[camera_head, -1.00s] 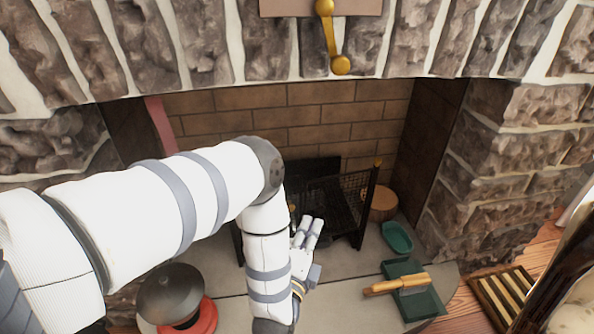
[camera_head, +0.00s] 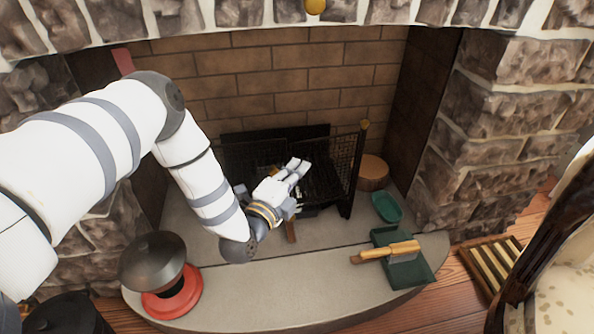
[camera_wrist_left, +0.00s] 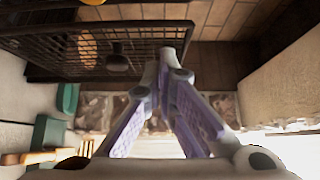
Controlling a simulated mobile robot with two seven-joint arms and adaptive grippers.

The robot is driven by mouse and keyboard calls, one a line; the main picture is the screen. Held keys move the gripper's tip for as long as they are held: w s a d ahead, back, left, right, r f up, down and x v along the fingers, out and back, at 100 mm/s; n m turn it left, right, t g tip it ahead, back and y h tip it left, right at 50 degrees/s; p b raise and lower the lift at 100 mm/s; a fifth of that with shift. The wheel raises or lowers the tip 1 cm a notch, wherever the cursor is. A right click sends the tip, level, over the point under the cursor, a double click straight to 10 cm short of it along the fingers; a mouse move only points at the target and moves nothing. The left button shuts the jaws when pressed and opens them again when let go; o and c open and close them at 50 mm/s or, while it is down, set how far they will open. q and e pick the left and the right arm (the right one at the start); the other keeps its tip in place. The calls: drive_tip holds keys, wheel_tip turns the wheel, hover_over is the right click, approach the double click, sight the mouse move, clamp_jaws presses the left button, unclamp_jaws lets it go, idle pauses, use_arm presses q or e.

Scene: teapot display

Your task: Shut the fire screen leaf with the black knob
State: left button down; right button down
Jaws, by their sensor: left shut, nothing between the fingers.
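The fire screen's dark mesh leaf (camera_head: 343,160) stands angled out at the right of the hearth opening, with a brass-coloured finial on its post. In the left wrist view the mesh leaf (camera_wrist_left: 60,50) spans the upper left, and the black knob (camera_wrist_left: 117,61) shows against it. I cannot make out the black knob in the head view. My left gripper (camera_head: 298,166) is shut and empty, just left of the leaf. In the wrist view its closed fingertips (camera_wrist_left: 165,57) are right of the knob, with a visible gap. My right gripper is not in view.
A black grate (camera_head: 315,180) sits in the firebox. A log (camera_head: 371,174), a green dish (camera_head: 387,207) and a green dustpan (camera_head: 413,274) with a wooden-handled brush (camera_head: 385,252) are at right. The front middle hearth is clear.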

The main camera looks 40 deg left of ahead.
sight(294, 155)
use_arm(q)
drive_tip(key=shift+w+a, duration=0.45)
drive_tip(key=shift+a, duration=0.15)
drive_tip(key=shift+w+a+r+m+h+p, duration=0.15)
drive_tip(key=shift+a+r+m+h+p, duration=0.3)
drive_tip(key=shift+p, duration=0.5)
drive_tip(key=shift+w+a+h+p, duration=0.2)
drive_tip(key=shift+a+h+p, duration=0.15)
drive_tip(key=shift+p, duration=0.1)
drive_tip(key=shift+w+a+f, duration=0.25)
drive_tip(key=shift+a+f, duration=0.05)
drive_tip(key=shift+a, duration=0.25)
drive_tip(key=shift+f, duration=0.1)
drive_tip(key=shift+d, duration=0.1)
